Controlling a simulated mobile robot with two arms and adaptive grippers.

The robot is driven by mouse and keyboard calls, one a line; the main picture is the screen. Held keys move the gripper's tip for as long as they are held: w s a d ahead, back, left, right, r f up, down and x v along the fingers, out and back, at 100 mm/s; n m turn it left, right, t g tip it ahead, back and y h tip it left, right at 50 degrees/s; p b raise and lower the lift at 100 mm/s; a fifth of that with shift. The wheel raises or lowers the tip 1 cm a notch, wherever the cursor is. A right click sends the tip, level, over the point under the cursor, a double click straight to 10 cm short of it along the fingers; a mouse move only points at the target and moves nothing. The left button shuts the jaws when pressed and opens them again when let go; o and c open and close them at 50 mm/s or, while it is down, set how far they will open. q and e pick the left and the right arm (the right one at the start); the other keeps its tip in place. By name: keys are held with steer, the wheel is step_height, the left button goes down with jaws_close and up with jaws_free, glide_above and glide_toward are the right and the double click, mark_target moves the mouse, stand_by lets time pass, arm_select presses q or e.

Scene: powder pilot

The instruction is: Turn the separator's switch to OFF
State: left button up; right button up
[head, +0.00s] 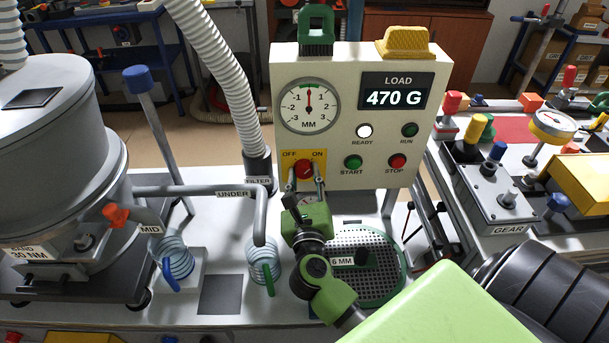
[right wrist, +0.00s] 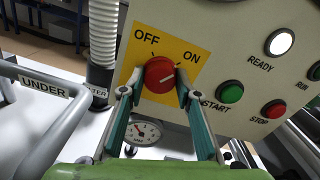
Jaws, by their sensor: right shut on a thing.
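The separator's switch (head: 304,168) is a round red knob on a yellow plate (head: 290,157) marked OFF at left and ON at right, on the cream control panel (head: 345,140). In the right wrist view the knob (right wrist: 159,74) carries a pale line that appears to slant up to the right, toward ON. My right gripper (head: 305,181) is shut on the knob, one finger at each side; its fingers (right wrist: 159,84) also show in the right wrist view. My left gripper is not in view.
The panel also has a white READY lamp (head: 364,131), green START (head: 353,162) and red STOP (head: 397,162) buttons, and a display reading 470 G (head: 395,92). A grey pipe marked UNDER (head: 205,190) and jars stand left of my right arm; a round sieve (head: 385,270) lies behind it.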

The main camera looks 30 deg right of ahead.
steer(key=shift+r+n+p, duration=0.15)
steer(key=shift+n+p, duration=0.15)
steer(key=shift+p, duration=0.2)
steer(key=n+p, duration=0.6)
steer(key=p, duration=0.1)
steer(key=shift+r+n, duration=0.1)
steer(key=shift+n, duration=0.3)
steer(key=n+p, duration=0.3)
steer(key=n, duration=0.1)
steer(key=shift+p, duration=0.3)
steer(key=shift+n+p, duration=1.25)
steer(key=shift+n, duration=0.95)
steer(key=shift+f, duration=0.2)
steer(key=o, duration=1.1)
steer(key=shift+w, duration=0.1)
steer(key=shift+f, duration=0.1)
